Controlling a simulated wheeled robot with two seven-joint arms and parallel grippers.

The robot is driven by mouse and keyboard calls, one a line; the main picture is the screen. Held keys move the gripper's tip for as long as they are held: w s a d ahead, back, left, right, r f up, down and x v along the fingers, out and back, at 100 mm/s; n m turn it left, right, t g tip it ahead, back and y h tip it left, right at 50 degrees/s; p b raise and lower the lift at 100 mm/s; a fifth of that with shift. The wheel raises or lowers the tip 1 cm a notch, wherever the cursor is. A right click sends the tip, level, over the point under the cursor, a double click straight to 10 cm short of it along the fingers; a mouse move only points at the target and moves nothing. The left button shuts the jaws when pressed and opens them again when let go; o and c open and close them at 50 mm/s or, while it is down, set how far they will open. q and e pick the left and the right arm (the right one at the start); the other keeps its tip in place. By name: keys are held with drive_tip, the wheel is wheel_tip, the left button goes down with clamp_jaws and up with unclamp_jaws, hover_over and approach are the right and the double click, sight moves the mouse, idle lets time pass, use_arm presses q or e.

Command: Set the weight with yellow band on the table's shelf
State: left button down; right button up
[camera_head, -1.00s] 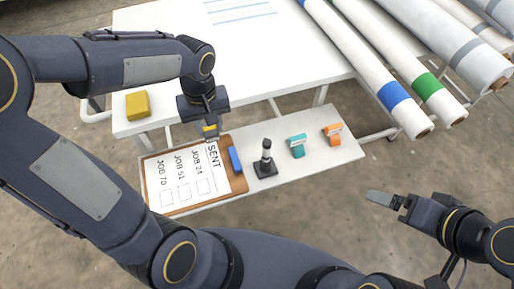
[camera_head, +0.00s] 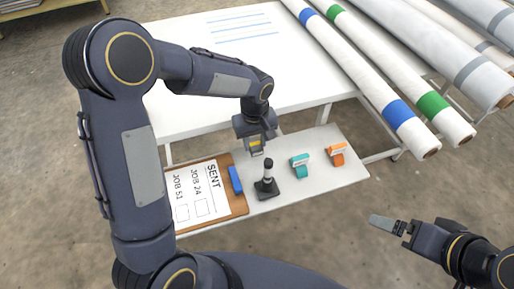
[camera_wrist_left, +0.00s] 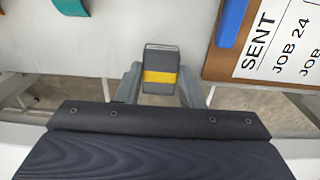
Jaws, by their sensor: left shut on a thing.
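The weight with yellow band (camera_wrist_left: 160,73) is a grey block with a yellow stripe, held between the fingers of my left gripper (camera_wrist_left: 160,85) in the left wrist view. In the head view my left gripper (camera_head: 256,146) is shut on the weight (camera_head: 255,143), mostly covered by the gripper, over the back edge of the shelf. The table's shelf (camera_head: 318,187) is the low white ledge in front of the white table (camera_head: 300,75). I cannot tell whether the weight touches it. My right gripper (camera_head: 387,224) is at the lower right, away from the shelf; its jaw opening is unclear.
On the shelf are a clipboard (camera_head: 212,218) with a SENT sheet, a blue block (camera_head: 235,180), a black stamp (camera_head: 266,182), a teal object (camera_head: 300,164) and an orange object (camera_head: 337,153). Long rolls (camera_head: 380,95) overhang at right. Bare shelf shows around the stamp and dispensers.

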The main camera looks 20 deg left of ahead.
sight(257, 143)
use_arm(q)
drive_tip(key=shift+w+d+f+b, duration=0.15)
drive_tip(key=shift+f+b, duration=0.05)
drive_tip(key=shift+f, duration=0.8)
drive_tip(key=shift+w+d+f+b, duration=0.1)
drive_tip(key=shift+f+b, duration=0.05)
drive_tip(key=shift+f, duration=0.8)
drive_tip(key=shift+f, duration=0.15)
drive_tip(key=c, duration=1)
unclamp_jaws()
drive_tip(key=shift+o, duration=0.2)
